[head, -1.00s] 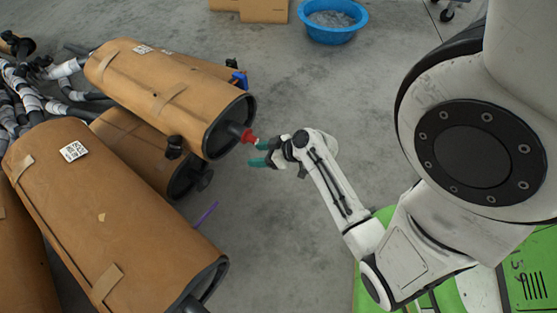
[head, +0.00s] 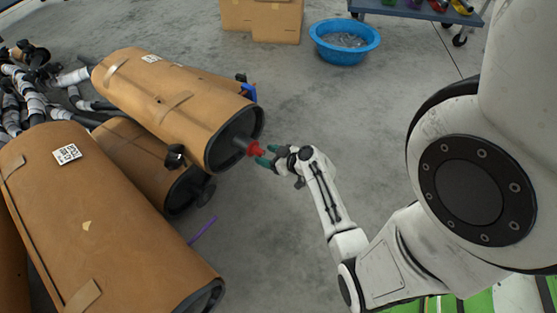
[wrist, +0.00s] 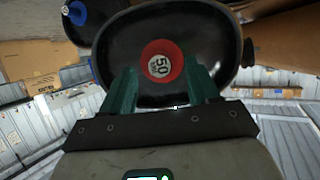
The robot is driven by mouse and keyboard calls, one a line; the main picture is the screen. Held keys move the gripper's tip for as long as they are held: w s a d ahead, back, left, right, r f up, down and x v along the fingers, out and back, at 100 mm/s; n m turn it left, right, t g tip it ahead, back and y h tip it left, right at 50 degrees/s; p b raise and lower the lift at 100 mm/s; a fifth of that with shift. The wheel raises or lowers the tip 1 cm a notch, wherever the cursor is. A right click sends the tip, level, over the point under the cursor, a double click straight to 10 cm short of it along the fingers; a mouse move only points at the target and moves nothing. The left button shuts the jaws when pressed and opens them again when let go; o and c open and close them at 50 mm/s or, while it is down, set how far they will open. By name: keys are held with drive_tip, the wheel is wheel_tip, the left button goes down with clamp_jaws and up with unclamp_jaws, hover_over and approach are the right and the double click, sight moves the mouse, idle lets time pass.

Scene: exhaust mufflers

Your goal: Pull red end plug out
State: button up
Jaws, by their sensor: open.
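The red end plug (head: 255,149) sits on the end of a dark pipe (head: 240,142) that sticks out of a cardboard-wrapped muffler (head: 180,105). In the wrist view the plug (wrist: 162,61) shows its round face, marked 50, in front of the muffler's black end (wrist: 215,50). My gripper (head: 266,156) is open at the plug. In the wrist view its two green fingers (wrist: 162,85) stand to the left and right of the plug's lower part, with gaps showing. Whether either finger touches it I cannot tell.
More wrapped mufflers (head: 100,200) lie at the left and below. A purple stick (head: 202,230) is on the floor. A blue basin (head: 344,42), cardboard boxes (head: 262,20) and a cart (head: 415,12) stand at the back. The grey floor between is clear.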

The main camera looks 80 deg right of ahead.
drive_tip(key=shift+x, duration=1.35)
clamp_jaws()
drive_tip(key=shift+s+a, duration=0.1)
drive_tip(key=shift+s, duration=0.05)
drive_tip(key=s+a+b, duration=0.1)
drive_tip(key=s+a, duration=0.1)
drive_tip(key=s, duration=0.4)
drive_tip(key=shift+a, duration=0.35)
idle(0.5)
drive_tip(key=shift+s+r, duration=0.1)
idle(0.4)
